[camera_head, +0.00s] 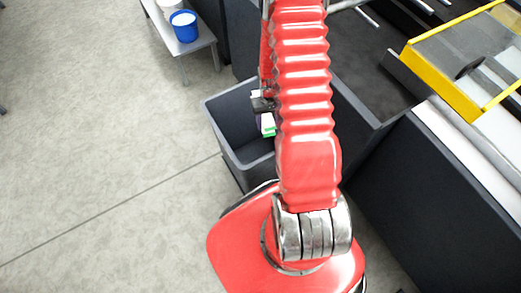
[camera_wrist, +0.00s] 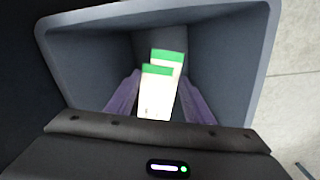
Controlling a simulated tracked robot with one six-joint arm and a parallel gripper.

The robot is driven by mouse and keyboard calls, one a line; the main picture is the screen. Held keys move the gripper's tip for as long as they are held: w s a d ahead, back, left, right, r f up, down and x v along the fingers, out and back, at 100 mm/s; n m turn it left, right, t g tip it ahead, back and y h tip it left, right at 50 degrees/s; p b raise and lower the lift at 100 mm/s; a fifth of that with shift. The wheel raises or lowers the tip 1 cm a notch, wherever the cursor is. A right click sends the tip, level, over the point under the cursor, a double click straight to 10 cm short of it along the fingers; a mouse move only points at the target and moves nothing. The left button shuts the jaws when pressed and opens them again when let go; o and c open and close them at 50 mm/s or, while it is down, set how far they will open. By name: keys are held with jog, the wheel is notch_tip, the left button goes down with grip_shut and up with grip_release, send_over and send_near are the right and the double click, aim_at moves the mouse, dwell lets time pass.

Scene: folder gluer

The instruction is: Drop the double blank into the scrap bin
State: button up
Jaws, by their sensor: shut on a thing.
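The double blank (camera_wrist: 156,98) shows in the wrist view as two overlapping pale pieces with green ends, one offset up and right of the other. My gripper (camera_wrist: 160,105) has purple fingers on either side of it and is shut on it. The grey scrap bin (camera_wrist: 85,62) surrounds the blank in the wrist view, its open mouth facing the camera. In the head view the scrap bin (camera_head: 232,115) stands on the floor, partly hidden by my red arm. A small part of the blank (camera_head: 268,123) shows beside the arm, over the bin's opening. Its exact height over the bin floor is unclear.
A dark machine with a yellow frame (camera_head: 440,79) stands on the right. A dark panel (camera_head: 440,190) lies below it, close to the bin. A small grey table (camera_head: 196,43) with a blue bucket (camera_head: 184,27) stands at the back. The floor on the left is clear.

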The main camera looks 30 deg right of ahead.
jog(key=o, duration=1.1)
jog(key=shift+c, duration=0.2)
jog(key=shift+r, duration=0.15)
notch_tip(320, 180, up, 13)
jog(key=shift+r, duration=0.2)
dwell(0.9)
